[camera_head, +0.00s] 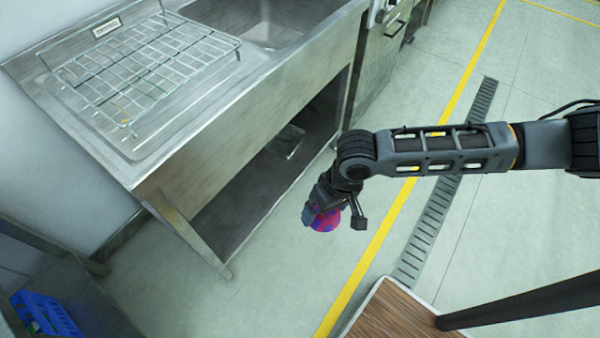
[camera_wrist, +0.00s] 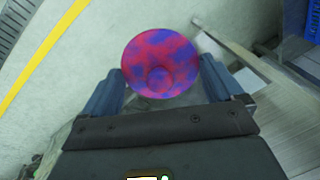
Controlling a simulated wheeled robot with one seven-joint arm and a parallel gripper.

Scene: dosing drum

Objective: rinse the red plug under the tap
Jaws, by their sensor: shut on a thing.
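The red plug (camera_head: 325,219) is a round red piece with blue-violet blotches over its surface. In the head view it sits at the end of my gripper (camera_head: 318,208), in front of the sink unit and above the floor. In the wrist view the plug (camera_wrist: 161,64) shows its round face with a small knob, between the two blue-grey fingers of my gripper (camera_wrist: 161,90). My gripper is shut on it. The sink basin (camera_head: 262,18) is at the top of the head view, partly cut off. No tap shows in either view.
A wire rack (camera_head: 150,65) stands on the steel drainboard (camera_head: 143,150) left of the basin. A blue crate (camera_head: 45,314) is at lower left. A wooden-topped surface (camera_head: 392,312) is at bottom right. Floor with a yellow line and a drain grate (camera_head: 432,218) lies open around my arm.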

